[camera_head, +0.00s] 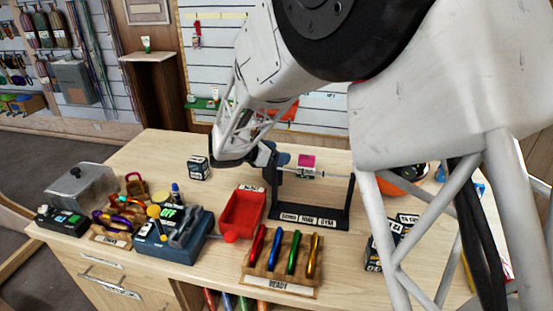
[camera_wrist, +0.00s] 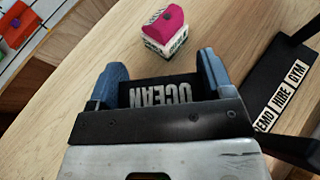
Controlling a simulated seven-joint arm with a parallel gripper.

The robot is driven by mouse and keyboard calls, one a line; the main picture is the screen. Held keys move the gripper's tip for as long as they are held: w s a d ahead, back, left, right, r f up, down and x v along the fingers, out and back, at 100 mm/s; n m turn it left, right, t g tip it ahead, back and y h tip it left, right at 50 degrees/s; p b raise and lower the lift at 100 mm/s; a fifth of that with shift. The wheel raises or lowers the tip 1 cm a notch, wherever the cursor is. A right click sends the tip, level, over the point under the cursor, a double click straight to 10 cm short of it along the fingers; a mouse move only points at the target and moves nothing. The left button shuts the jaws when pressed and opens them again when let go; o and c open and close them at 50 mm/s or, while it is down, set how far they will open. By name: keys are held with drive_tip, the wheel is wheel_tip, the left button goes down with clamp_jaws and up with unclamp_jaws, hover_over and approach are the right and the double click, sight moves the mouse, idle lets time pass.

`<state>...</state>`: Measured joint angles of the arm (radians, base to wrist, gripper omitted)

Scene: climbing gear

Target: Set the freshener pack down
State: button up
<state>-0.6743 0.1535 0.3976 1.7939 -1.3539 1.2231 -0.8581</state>
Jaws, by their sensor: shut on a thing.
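The freshener pack (camera_wrist: 158,93) is a black pack with white OCEAN lettering, upside down in the wrist view. My gripper (camera_wrist: 158,85) is shut on it, with one blue finger on each side. Part of the pack is hidden behind the gripper body. In the head view my gripper (camera_head: 272,156) is over the back middle of the wooden table (camera_head: 165,150), left of the black stand's crossbar. The pack cannot be made out there. I cannot tell whether the pack touches the table.
A pink block on a small box (camera_wrist: 165,35) stands just beyond my gripper. The black DEMO HIRE GYM stand (camera_head: 310,217) is close on the right. A red tray (camera_head: 242,212) and tool rack (camera_head: 280,279) are in front. A dark box (camera_head: 198,168) stands left; bare tabletop lies around it.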

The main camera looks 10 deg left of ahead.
drive_tip(key=shift+f, duration=1.05)
drive_tip(key=shift+f, duration=0.15)
drive_tip(key=o, duration=1)
drive_tip(key=shift+c, duration=0.2)
drive_tip(key=shift+s+a+r, duration=0.1)
drive_tip(key=shift+r, duration=0.1)
drive_tip(key=v, duration=1.1)
drive_tip(key=shift+s+a, duration=0.3)
drive_tip(key=shift+d+r, duration=0.1)
